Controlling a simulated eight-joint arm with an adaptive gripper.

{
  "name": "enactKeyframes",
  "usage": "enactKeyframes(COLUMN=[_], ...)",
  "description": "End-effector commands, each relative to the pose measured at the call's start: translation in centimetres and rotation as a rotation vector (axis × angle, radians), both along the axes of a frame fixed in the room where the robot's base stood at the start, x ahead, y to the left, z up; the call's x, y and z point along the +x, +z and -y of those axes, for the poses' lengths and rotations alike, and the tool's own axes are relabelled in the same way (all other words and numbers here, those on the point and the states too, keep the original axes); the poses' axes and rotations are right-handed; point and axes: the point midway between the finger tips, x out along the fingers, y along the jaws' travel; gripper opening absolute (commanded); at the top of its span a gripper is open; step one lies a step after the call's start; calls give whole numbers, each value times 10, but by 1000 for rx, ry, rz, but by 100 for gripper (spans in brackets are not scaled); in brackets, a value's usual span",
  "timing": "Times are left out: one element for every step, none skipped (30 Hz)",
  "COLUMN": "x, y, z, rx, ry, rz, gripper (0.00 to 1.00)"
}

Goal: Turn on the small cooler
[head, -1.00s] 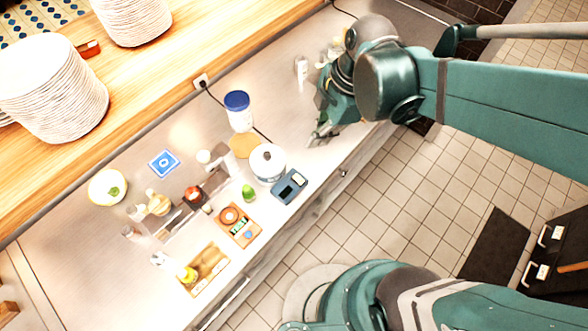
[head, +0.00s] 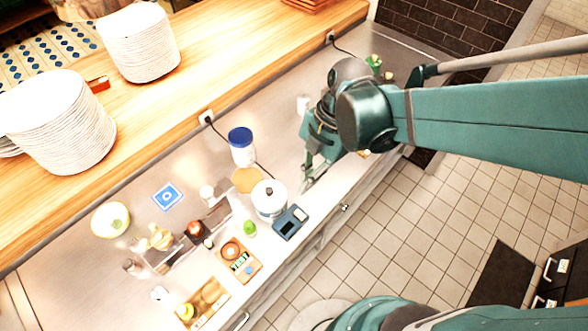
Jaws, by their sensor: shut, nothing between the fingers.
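A round white lidded appliance (head: 269,201) stands on the steel counter. A cord runs towards it from a wall socket, and it may be the small cooler, but I cannot tell for sure. No switch or light on it can be made out. My gripper (head: 305,184) is shut and empty. It points down over the counter, to the right of the white appliance and apart from it in the picture. My arm hides part of the counter behind the gripper.
A blue-lidded white tub (head: 241,147) stands behind the appliance. A dark blue device (head: 290,223) lies in front, with a green item (head: 250,229) and an orange board (head: 240,261) to the left. Plate stacks (head: 140,45) stand on the wooden shelf. The counter's front edge is close.

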Motion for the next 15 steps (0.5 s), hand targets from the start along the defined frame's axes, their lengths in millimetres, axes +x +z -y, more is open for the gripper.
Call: enactKeyframes(x=[0,0,0,0,0,0,0,-1,-1,-2,-2,-2,-3,-3,-4], y=[0,-1,-1,-2,-3,-4,-6,-7,-10,-12,-14,-17,-19,-22,-26], z=[0,0,0,-1,-1,-1,-2,-2,-3,-3,-4,-4,-5,-6,-7], rx=[0,0,0,0,0,0,0,0,0,0,0,0,0,0,0], ry=[0,0,0,0,0,0,0,0,0,0,0,0,0,0,0], rz=[0,0,0,0,0,0,0,0,0,0,0,0,0,0,0], gripper=[0,0,0,0,0,0,0,0,0,0,0,0,0,0,0])
